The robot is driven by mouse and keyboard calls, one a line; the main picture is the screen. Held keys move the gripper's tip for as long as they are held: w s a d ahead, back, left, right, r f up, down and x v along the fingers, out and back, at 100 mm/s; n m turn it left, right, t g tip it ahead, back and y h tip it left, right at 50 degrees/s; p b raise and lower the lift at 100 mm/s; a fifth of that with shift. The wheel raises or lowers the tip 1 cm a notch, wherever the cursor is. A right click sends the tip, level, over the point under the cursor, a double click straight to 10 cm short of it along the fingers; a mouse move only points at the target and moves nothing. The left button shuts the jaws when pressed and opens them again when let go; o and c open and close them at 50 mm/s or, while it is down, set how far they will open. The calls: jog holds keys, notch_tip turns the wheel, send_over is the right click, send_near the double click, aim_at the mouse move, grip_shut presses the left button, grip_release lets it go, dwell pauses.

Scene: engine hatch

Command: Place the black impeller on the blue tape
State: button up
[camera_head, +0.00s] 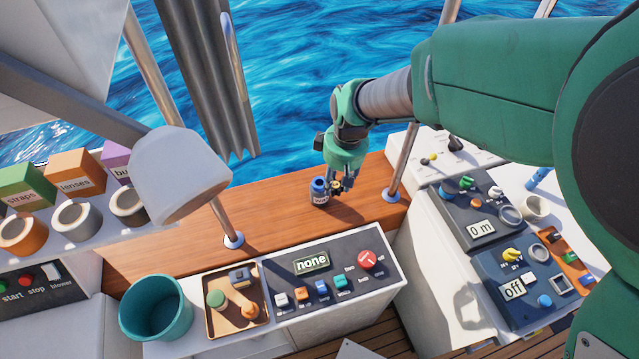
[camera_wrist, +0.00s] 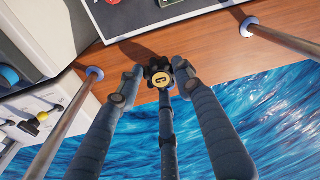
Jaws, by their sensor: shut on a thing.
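The black impeller (camera_wrist: 158,76) is lobed, with a gold centre, and shows between the fingertips in the wrist view. In the head view it is a small dark and gold shape (camera_head: 335,186). My gripper (camera_head: 344,182) is shut on it, low over the wooden ledge. Just left of it in the head view a small dark blue round thing (camera_head: 319,191) with a pale label stands on the ledge. It may be the blue tape, but I cannot tell. It is not clear in the wrist view, where my gripper (camera_wrist: 156,82) and the impeller cover that area.
The wooden ledge (camera_head: 270,215) is mostly clear, with water behind it. Steel posts rise at left (camera_head: 215,190) and right (camera_head: 405,160) of my gripper. A switch panel (camera_head: 330,280), a tan tray (camera_head: 235,327) and a teal bucket (camera_head: 157,310) stand in front.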

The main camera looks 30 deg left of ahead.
notch_tip(320, 180, down, 12)
jog(key=shift+s+a+r, duration=0.15)
jog(key=shift+s+r, duration=0.05)
jog(key=shift+w, duration=0.1)
jog(key=b, duration=0.1)
send_over(319, 182)
jog(key=shift+d+f, duration=0.25)
jog(key=shift+f, duration=0.5)
jog(key=shift+f, duration=0.1)
jog(key=shift+f+b, duration=0.45)
jog(key=shift+f, duration=1.2)
